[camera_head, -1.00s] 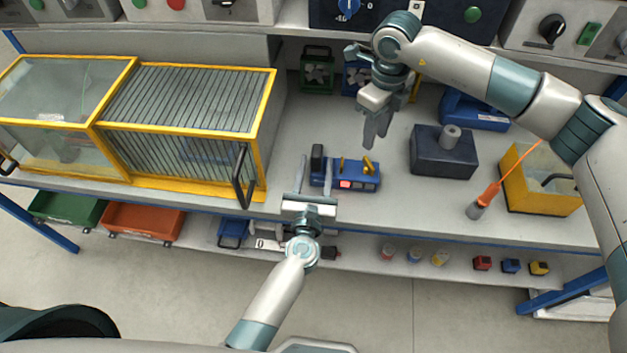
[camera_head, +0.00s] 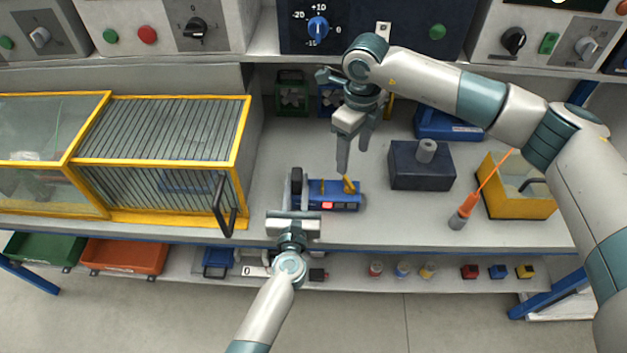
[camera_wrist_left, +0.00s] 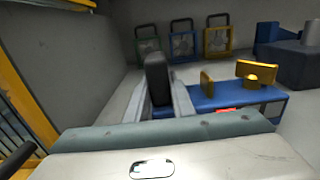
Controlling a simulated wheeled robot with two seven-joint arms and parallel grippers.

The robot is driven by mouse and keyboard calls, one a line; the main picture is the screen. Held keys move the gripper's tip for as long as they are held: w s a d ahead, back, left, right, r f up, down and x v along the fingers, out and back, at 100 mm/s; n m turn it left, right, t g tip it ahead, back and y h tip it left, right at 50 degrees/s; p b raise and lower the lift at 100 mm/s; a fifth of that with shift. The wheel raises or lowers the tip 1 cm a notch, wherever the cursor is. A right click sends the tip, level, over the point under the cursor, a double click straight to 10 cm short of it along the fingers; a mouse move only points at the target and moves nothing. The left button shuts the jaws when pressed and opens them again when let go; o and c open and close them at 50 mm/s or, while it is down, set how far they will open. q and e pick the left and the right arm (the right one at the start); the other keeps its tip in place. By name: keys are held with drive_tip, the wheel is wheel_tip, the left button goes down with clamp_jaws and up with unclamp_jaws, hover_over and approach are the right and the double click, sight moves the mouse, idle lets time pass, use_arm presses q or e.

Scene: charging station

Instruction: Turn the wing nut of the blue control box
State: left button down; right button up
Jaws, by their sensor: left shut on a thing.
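The blue control box (camera_head: 318,189) lies on the bench in front of me. It carries a lit red button (camera_head: 327,205) and a yellow wing nut (camera_head: 349,186) at its right end. The wing nut also shows in the left wrist view (camera_wrist_left: 256,72). A black upright grip (camera_head: 296,180) stands at the box's left end. My left gripper (camera_head: 294,192) is shut on this grip; in the left wrist view the grip (camera_wrist_left: 157,78) stands between the fingers.
A yellow-framed cage (camera_head: 170,165) stands left. A dark blue block with a grey cylinder (camera_head: 420,170) and a yellow bin (camera_head: 515,205) with an orange-handled tool (camera_head: 463,213) stand right. Control panels (camera_head: 380,25) line the back above the bench.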

sight(350, 181)
wheel_tip(350, 181, up, 2)
drive_tip(key=n, duration=1.3)
wheel_tip(350, 181, down, 12)
idle(0.9)
drive_tip(key=c, duration=1.1)
